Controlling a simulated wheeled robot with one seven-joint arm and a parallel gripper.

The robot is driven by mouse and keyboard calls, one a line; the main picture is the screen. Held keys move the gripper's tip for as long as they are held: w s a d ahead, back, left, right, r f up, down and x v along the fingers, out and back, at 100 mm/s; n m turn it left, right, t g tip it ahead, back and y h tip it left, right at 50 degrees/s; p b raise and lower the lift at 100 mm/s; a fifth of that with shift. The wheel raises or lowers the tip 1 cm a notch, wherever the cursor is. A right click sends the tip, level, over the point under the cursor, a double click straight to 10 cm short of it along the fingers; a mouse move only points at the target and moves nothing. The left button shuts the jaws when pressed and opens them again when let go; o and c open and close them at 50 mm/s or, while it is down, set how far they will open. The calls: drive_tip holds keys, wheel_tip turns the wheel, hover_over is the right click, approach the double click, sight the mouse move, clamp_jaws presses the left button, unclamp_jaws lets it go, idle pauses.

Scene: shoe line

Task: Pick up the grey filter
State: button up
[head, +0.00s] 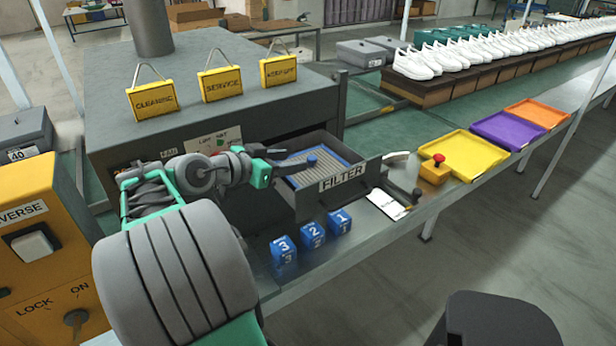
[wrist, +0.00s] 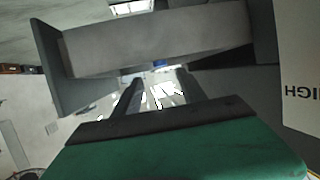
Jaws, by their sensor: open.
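The grey filter (head: 318,170) is a ribbed grey panel with a blue frame and a blue knob (head: 311,159). It lies inside an open dark drawer (head: 302,209) labelled FILTER, pulled out of the grey machine. My gripper (head: 281,160) is at the drawer's left side, close to the filter's left edge; contact cannot be told. In the wrist view my gripper (wrist: 158,88) has its two dark fingers apart with nothing clearly between them. A small blue patch (wrist: 160,64) shows beyond the fingers, below a broad grey surface. My arm hides part of the machine front.
Three blue numbered blocks (head: 312,235) stand before the drawer. A red-topped yellow button box (head: 434,168), a paper sheet (head: 387,203) and yellow (head: 462,154), purple (head: 507,131) and orange (head: 538,112) trays lie to the right. Yellow signs (head: 220,83) stand on the machine.

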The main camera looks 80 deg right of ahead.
sight(311, 158)
drive_tip(key=p+x, duration=0.1)
drive_tip(key=x, duration=0.6)
drive_tip(key=shift+d+f+p, duration=0.1)
drive_tip(key=shift+p, duration=0.2)
clamp_jaws()
